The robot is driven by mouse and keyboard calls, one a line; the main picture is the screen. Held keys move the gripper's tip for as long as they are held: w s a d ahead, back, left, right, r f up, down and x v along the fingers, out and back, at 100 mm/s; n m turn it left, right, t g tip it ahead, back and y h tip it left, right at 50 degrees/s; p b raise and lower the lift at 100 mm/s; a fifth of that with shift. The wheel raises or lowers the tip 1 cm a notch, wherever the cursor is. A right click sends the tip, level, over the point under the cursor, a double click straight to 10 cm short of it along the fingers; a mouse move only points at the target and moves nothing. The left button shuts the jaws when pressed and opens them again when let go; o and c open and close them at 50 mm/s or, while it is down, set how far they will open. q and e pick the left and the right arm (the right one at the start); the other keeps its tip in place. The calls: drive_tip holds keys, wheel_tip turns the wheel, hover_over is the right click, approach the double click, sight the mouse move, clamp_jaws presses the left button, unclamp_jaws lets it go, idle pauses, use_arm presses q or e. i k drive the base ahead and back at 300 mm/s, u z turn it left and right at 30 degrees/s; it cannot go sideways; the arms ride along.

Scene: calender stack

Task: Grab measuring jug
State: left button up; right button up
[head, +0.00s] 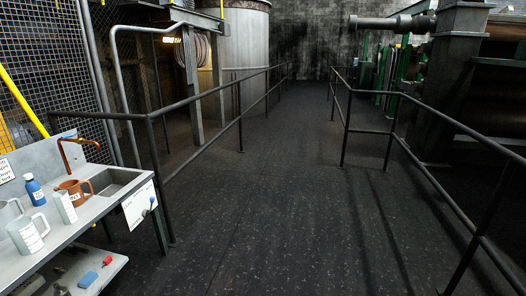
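A white jug with a handle and printed marks (26,236) stands upright near the front edge of the grey bench (87,228) at the far left in the head view. A greyish jug-like vessel (6,214) is just behind it, cut off by the left picture edge. A copper-brown jug with a handle and a label (73,191) stands further back by the sink. I cannot tell for certain which vessel is the measuring jug. Neither of my grippers shows in the head view.
A blue bottle (35,190) and a white labelled container (65,206) stand among the jugs. The bench has a sink (110,183), a copper tap (78,146) and a lower shelf with a blue block (88,280). Railings (205,97) flank a clear dark walkway (275,215).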

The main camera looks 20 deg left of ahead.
sight(23, 231)
drive_tip(key=u, duration=0.95)
drive_tip(key=i, duration=1.65)
drive_tip(key=u, duration=0.95)
